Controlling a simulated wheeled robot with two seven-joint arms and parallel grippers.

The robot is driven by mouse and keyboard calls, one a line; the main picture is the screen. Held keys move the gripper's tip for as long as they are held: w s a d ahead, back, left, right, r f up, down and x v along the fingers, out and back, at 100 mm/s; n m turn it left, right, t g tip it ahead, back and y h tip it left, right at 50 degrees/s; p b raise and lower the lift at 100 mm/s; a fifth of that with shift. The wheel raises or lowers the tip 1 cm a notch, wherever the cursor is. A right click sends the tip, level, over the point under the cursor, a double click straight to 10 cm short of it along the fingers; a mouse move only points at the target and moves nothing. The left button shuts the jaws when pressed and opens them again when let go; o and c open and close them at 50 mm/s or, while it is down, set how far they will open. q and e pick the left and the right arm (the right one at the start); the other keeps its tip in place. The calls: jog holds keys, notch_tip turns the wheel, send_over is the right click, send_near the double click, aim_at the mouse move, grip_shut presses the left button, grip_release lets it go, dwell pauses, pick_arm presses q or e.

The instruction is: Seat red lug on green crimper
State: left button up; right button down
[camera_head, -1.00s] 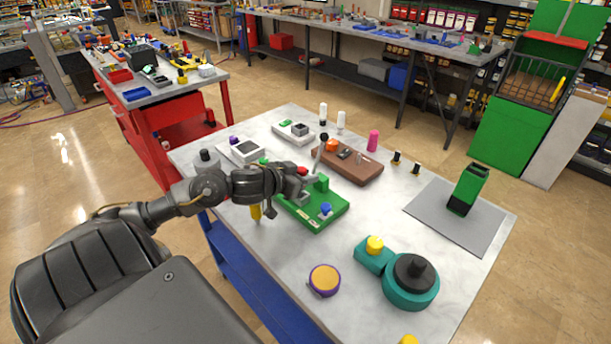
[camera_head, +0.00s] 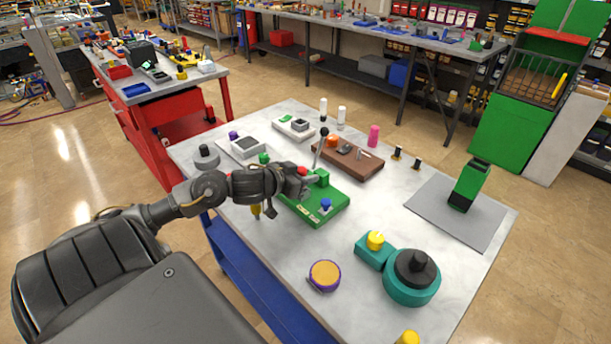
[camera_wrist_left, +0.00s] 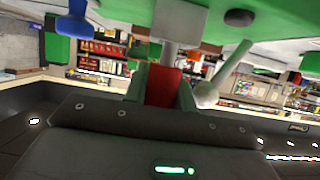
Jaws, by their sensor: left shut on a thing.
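The green crimper (camera_head: 333,210) lies near the table's left edge, with a blue-topped post at its front corner and a black-knobbed lever (camera_head: 323,135) rising behind. My left gripper (camera_head: 306,180) is over its left part, shut on the red lug (camera_head: 302,171). In the left wrist view the red lug (camera_wrist_left: 163,86) sits between the fingers, close to a grey block (camera_wrist_left: 181,18) on the green crimper (camera_wrist_left: 130,13). I cannot tell whether lug and block touch. The lever's pale rod shows right of the fingers. My arm hides part of the crimper. My right gripper is out of view.
A brown block (camera_head: 352,163) with small parts stands behind the crimper. A teal device (camera_head: 410,287) with a black knob and a purple-orange disc (camera_head: 325,275) are at the front. A green-black box (camera_head: 470,187) stands on a grey mat (camera_head: 428,208). Table between is clear.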

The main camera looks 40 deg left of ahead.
pick_arm(q)
jog(key=shift+f, duration=0.25)
jog(key=shift+f, duration=0.25)
jog(key=shift+f, duration=0.15)
dwell(0.8)
jog(key=o, duration=1.1)
jog(key=shift+c, duration=0.2)
jog(key=shift+p, duration=0.3)
notch_tip(320, 180, up, 9)
jog(key=p, duration=1)
